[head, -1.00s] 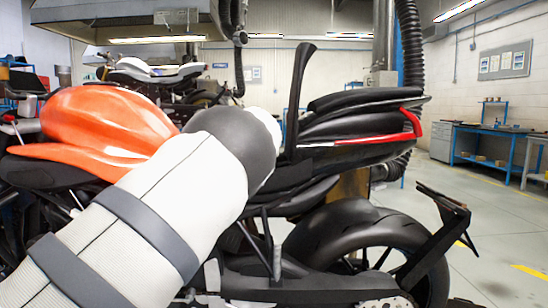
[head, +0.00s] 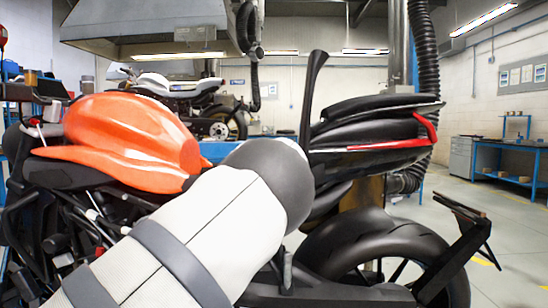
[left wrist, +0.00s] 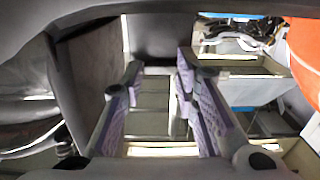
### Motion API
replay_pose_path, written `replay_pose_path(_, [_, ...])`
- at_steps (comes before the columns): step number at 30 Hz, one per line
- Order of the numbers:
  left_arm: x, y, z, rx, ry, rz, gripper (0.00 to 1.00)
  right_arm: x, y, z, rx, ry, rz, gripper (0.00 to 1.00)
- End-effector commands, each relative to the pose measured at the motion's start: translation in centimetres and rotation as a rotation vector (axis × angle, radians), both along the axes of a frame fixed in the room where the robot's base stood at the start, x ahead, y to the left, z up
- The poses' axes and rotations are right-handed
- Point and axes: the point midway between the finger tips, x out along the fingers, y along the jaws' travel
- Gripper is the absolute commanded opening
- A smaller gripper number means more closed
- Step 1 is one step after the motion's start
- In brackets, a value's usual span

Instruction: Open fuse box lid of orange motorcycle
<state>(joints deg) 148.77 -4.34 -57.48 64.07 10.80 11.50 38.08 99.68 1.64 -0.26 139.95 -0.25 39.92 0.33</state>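The orange motorcycle (head: 128,138) fills the middle of the head view, tank at left, tail at right. A thin black flap (head: 312,95) stands upright just ahead of the black tail section (head: 370,135); it looks like a raised lid, but I cannot confirm it is the fuse box lid. My left arm crosses the bike from the lower left and hides the area below the flap, including my left gripper. In the left wrist view my left gripper (left wrist: 158,78) has its purple-padded fingers apart, with nothing seen held between them. An orange surface (left wrist: 305,60) shows at right there. My right gripper is not seen.
A white motorcycle (head: 185,90) stands behind at left, under a grey hood (head: 150,25). A black hose (head: 425,70) hangs behind the tail. A blue workbench (head: 505,165) stands at far right. The floor at right looks open.

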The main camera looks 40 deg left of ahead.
Motion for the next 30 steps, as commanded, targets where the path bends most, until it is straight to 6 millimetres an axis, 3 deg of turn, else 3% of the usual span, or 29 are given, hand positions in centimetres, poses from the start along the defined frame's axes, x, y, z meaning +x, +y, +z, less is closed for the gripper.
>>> replay_pose_path(2, [0.0,0.0,0.1,0.001,-0.001,0.000,0.47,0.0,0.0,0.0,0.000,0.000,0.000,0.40])
replay_pose_path(14, [-0.8,-0.7,0.1,-0.001,0.000,0.002,0.47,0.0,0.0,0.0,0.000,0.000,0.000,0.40])
replay_pose_path(24, [-7.0,-5.9,0.2,0.001,0.000,0.000,0.47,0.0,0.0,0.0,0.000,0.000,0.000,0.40])
replay_pose_path(30, [-9.0,-7.6,0.2,0.001,0.001,0.000,0.47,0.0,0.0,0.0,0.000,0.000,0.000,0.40])
